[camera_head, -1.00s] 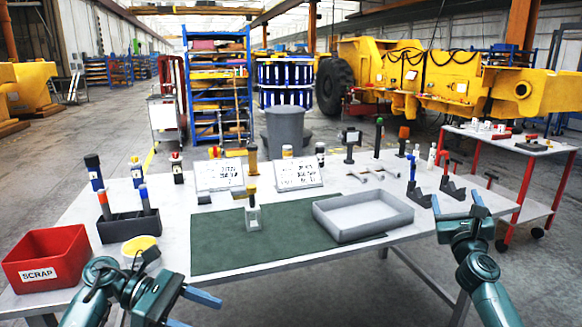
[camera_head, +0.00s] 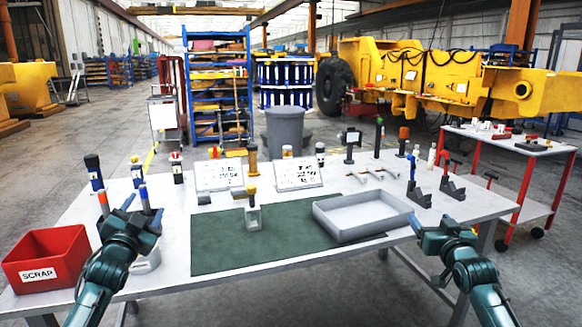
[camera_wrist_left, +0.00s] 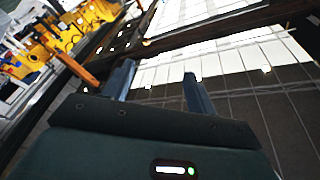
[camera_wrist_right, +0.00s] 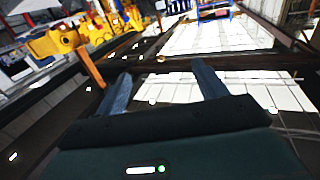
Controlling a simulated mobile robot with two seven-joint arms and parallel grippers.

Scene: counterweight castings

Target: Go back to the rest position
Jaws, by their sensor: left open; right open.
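My left gripper (camera_head: 141,207) is raised at the left of the table in the head view, fingers pointing up and away, open and empty. Its two blue fingers (camera_wrist_left: 157,84) stand apart in the left wrist view with nothing between them. My right gripper (camera_head: 433,221) is at the table's right front edge, also open and empty. Its fingers (camera_wrist_right: 162,90) stand apart in the right wrist view. Both wrist views look out at the hall and its roof. The left arm partly hides a round container and the dark holder behind it.
The white table (camera_head: 160,268) carries a red SCRAP bin (camera_head: 47,262), a green mat (camera_head: 225,255) with a yellow-topped casting (camera_head: 253,215), a grey tray (camera_head: 362,232) and several standing tools. A red-framed cart (camera_head: 530,146) stands at the right. The mat's front is clear.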

